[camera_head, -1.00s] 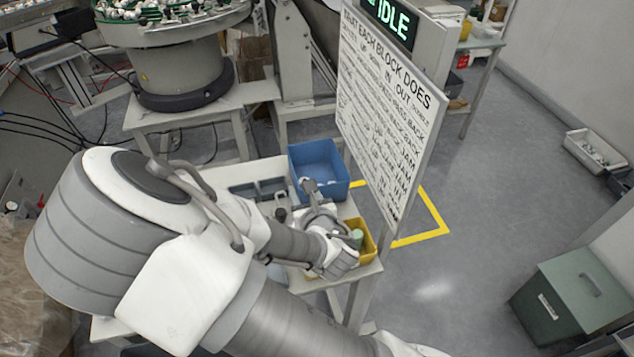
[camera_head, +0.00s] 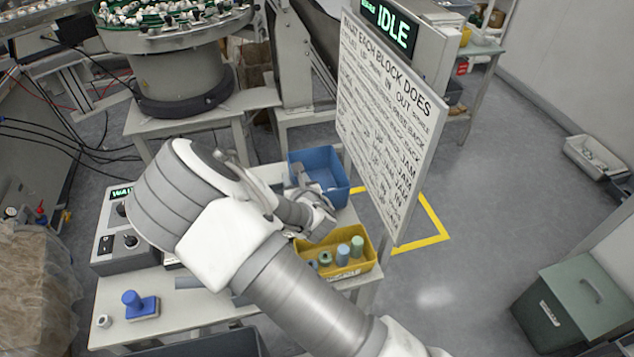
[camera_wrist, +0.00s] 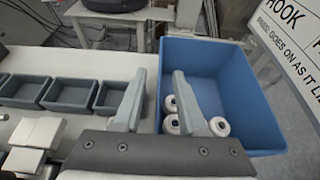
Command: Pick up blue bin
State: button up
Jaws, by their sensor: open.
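The blue bin (camera_head: 327,167) stands upright at the far right end of the white table in the head view. It fills the upper right of the wrist view (camera_wrist: 238,92), with several white round parts (camera_wrist: 217,125) lying in its near left part. My gripper (camera_head: 301,173) is at the bin's near left side. In the wrist view my gripper (camera_wrist: 162,88) is open, with one grey finger left of the bin's left wall and the other over its inside. The left wall lies between the fingers. Whether the fingers touch it I cannot tell.
A yellow bin (camera_head: 338,268) with several cylinders stands on the table in front of the blue bin. A sign board (camera_head: 385,120) rises close to its right. Small grey trays (camera_wrist: 67,94) lie to the left. A control box (camera_head: 115,247) stands at the table's left.

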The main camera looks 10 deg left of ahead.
jog(key=shift+c, duration=0.2)
grip_shut()
dwell(1.3)
